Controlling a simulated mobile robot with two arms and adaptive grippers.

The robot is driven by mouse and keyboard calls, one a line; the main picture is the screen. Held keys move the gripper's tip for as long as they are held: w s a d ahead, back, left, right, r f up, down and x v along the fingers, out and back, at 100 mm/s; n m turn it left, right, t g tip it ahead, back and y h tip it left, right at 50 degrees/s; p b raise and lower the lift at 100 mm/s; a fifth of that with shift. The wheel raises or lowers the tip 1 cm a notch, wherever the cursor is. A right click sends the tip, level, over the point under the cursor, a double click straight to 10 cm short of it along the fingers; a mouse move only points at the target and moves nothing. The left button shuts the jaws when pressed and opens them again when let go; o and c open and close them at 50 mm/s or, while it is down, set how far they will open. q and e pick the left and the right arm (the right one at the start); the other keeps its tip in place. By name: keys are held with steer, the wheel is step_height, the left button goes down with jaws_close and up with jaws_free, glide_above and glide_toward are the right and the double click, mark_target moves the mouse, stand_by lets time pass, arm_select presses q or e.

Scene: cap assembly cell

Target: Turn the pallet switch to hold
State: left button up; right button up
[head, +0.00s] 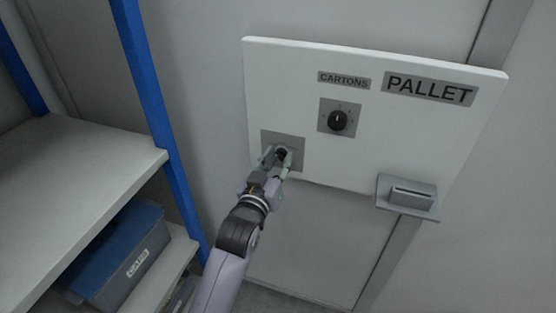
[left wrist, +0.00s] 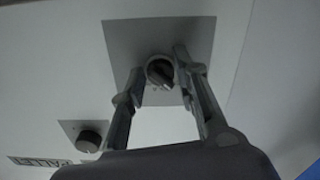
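A white panel (head: 380,65) on the grey wall has a large PALLET label (head: 429,89) at its top right. At its lower left is a grey square plate (head: 297,141) with a dark rotary switch (left wrist: 160,72), largely hidden by my gripper in the head view. In the left wrist view the switch's grip bar lies diagonally. My left gripper (head: 282,153) is at this switch, its fingertips on either side of the knob. The fingers look spread, with a small gap on one side. I cannot read position marks on this plate. My right gripper is not in view.
A second black knob (head: 338,120) sits up and right under a CARTONS label (head: 344,80). A grey holder (head: 408,197) juts out at the panel's lower right. At left stand shelves (head: 75,170) with a blue post (head: 160,120) and a lidded box (head: 118,255).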

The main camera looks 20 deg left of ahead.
arm_select(q)
jaws_close()
steer(key=shift+r+m+p, duration=0.1)
steer(key=shift+m+p, duration=1.55)
steer(key=shift+m, duration=0.35)
steer(key=shift+a+m+p, duration=0.1)
steer(key=shift+m+p, duration=0.5)
steer(key=shift+m, duration=0.5)
steer(key=shift+m+p, duration=0.5)
steer(key=shift+m, duration=0.7)
